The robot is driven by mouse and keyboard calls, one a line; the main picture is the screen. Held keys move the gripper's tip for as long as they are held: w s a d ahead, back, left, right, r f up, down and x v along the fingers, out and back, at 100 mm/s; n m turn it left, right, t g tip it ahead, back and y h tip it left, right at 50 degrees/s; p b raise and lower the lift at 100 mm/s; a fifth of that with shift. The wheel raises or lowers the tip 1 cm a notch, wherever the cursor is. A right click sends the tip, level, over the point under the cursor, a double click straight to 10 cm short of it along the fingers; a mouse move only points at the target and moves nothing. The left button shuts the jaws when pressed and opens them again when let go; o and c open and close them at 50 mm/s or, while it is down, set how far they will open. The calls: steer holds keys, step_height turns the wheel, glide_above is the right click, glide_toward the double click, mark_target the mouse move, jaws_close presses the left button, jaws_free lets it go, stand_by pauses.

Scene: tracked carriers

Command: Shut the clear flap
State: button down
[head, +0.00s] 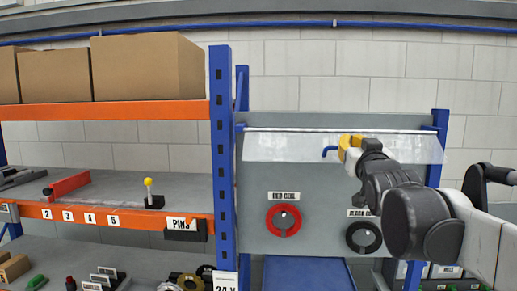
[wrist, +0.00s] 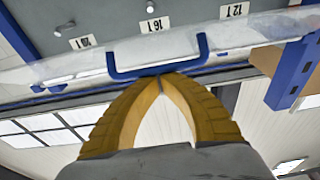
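The clear flap (head: 285,147) is a wide see-through sheet below a thin rail at the top of a grey board. It looks raised, standing out from the board above the round rings. Its blue handle (head: 330,150) shows left of my gripper (head: 349,148) in the head view. In the wrist view the flap (wrist: 250,35) crosses the picture, with the U-shaped blue handle (wrist: 125,73) in the middle. My gripper's yellow fingertips (wrist: 160,77) meet at the handle's bar and seem to touch it. No part of the handle shows clearly between the fingers.
The grey board (head: 330,205) carries a red ring (head: 284,220) and a black ring (head: 363,237). A blue post (head: 222,160) and an orange-edged shelf (head: 110,110) with cardboard boxes stand left. A blue post (head: 437,125) is at the right.

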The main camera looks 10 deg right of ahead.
steer(key=shift+w+f+b, duration=0.15)
steer(key=shift+f+b, duration=0.15)
steer(key=shift+f, duration=0.2)
steer(key=f+t+b, duration=0.1)
steer(key=b, duration=0.1)
steer(key=w+f+t+h+b, duration=0.1)
steer(key=t+b, duration=0.1)
steer(key=b, duration=0.1)
steer(key=f+t+b, duration=0.1)
steer(key=f+b, duration=0.1)
steer(key=b, duration=0.1)
steer(key=shift+w+d+t, duration=0.15)
steer(key=shift+d+t, duration=0.1)
steer(key=shift+t, duration=0.05)
steer(key=w+f+t+h+b, duration=0.1)
steer(key=t+b, duration=0.1)
steer(key=b, duration=0.1)
steer(key=shift+d+f, duration=0.15)
steer(key=shift+w+d+f+t+b, duration=0.1)
steer(key=shift+w+f+t+b, duration=0.15)
steer(key=shift+w+t+b, duration=0.2)
steer(key=shift+w+f, duration=0.1)
steer(key=shift+w, duration=0.1)
